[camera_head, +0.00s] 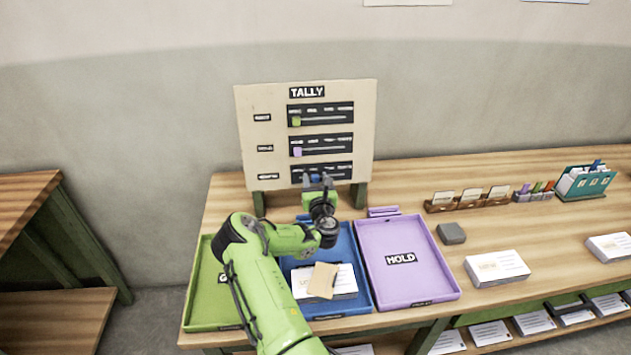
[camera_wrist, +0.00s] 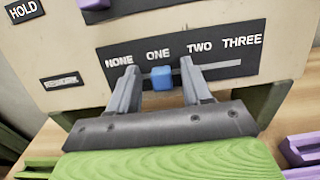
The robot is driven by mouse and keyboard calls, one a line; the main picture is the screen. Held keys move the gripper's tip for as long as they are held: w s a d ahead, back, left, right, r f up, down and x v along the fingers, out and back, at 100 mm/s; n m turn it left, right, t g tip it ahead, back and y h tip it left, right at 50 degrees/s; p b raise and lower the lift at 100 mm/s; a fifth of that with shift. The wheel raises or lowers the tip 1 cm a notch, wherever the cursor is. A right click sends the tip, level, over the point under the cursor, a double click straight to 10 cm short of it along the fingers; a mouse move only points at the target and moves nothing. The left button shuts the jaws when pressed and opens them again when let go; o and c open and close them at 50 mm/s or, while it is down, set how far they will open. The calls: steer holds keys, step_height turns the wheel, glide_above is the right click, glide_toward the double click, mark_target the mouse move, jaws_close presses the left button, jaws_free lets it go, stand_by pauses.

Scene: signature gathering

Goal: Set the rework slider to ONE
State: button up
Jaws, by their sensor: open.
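The tally board (camera_head: 265,105) stands upright at the back of the table. Its lowest row, labelled REWORK (camera_wrist: 61,82) in the wrist view, has a slot marked NONE, ONE, TWO, THREE. The blue rework knob (camera_wrist: 162,78) sits just below the word ONE (camera_wrist: 157,54). My gripper (camera_wrist: 160,66) is open with one finger on each side of the knob, and gaps show between the knob and both fingers. In the head view my gripper (camera_head: 318,178) is in front of the lowest row and partly hides it.
Above are a green knob (camera_head: 296,121) and a purple knob (camera_head: 297,151), both at the left of their slots. Green (camera_head: 203,315), blue (camera_head: 350,240) and purple (camera_head: 430,255) trays lie below. Card holders (camera_head: 467,200) stand to the right.

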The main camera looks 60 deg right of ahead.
steer(key=shift+s+a+f+b, duration=0.1)
steer(key=shift+s+a+b, duration=0.1)
steer(key=shift+s+b, duration=0.1)
steer(key=b+v, duration=1.3)
steer(key=v, duration=0.2)
